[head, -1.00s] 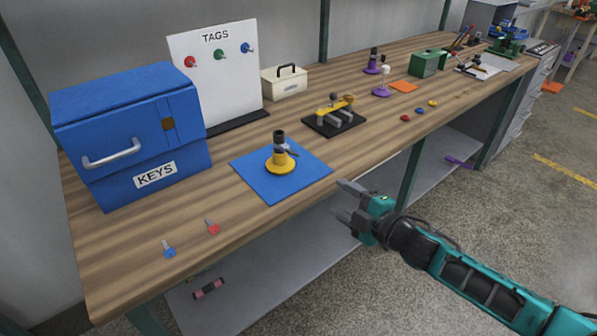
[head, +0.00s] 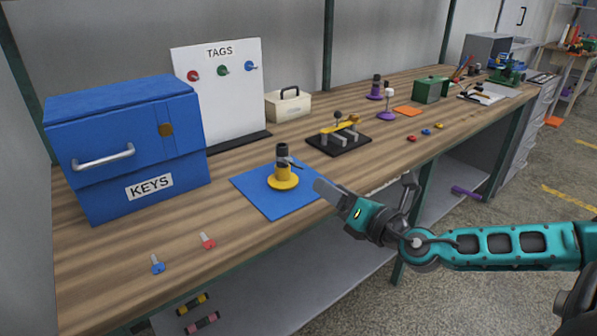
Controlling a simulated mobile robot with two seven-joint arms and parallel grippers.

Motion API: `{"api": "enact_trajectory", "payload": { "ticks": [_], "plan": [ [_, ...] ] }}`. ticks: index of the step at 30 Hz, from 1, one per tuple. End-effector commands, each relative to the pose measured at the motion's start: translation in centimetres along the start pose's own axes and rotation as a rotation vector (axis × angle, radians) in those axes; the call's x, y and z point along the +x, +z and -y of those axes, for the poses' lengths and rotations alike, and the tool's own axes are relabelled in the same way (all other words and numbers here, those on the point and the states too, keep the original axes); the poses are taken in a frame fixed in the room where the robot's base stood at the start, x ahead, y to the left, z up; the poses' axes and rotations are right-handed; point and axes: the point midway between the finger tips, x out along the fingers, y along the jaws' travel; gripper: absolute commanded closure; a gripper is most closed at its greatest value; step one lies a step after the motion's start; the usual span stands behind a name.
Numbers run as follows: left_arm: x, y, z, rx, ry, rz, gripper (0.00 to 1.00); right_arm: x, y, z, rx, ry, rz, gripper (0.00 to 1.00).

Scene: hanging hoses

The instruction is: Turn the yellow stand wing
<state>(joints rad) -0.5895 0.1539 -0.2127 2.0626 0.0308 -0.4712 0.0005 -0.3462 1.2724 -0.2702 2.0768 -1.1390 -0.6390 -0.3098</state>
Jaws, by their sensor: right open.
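The yellow stand (head: 283,182) stands upright on the blue mat (head: 258,197). It has a round yellow base and a dark post. My right gripper (head: 322,190) is to the right of the stand, by the right edge of the mat. It is open and empty, pointing left toward the stand. It appears apart from the stand, and one finger largely hides the other. My left gripper is not in view.
A blue KEYS box (head: 130,150) and a white TAGS board (head: 220,95) stand to the left and behind. A black rack with a yellow bar (head: 338,137) is behind right. Red and blue keys (head: 207,241) lie at the front. The bench around the mat is mostly bare.

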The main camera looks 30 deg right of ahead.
Motion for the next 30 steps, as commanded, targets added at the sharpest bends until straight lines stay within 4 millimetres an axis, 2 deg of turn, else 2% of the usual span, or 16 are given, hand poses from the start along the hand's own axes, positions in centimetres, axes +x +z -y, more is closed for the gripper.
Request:
{"api": "enact_trajectory", "payload": {
  "ticks": [18,30],
  "plan": [
    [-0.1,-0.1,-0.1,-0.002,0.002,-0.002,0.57,6.5,0.1,-0.1,0.005,0.001,0.003,0.4],
    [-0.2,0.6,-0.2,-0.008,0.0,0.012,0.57,10.4,0.0,-0.1,0.002,0.001,0.0,0.4]
  ]
}}
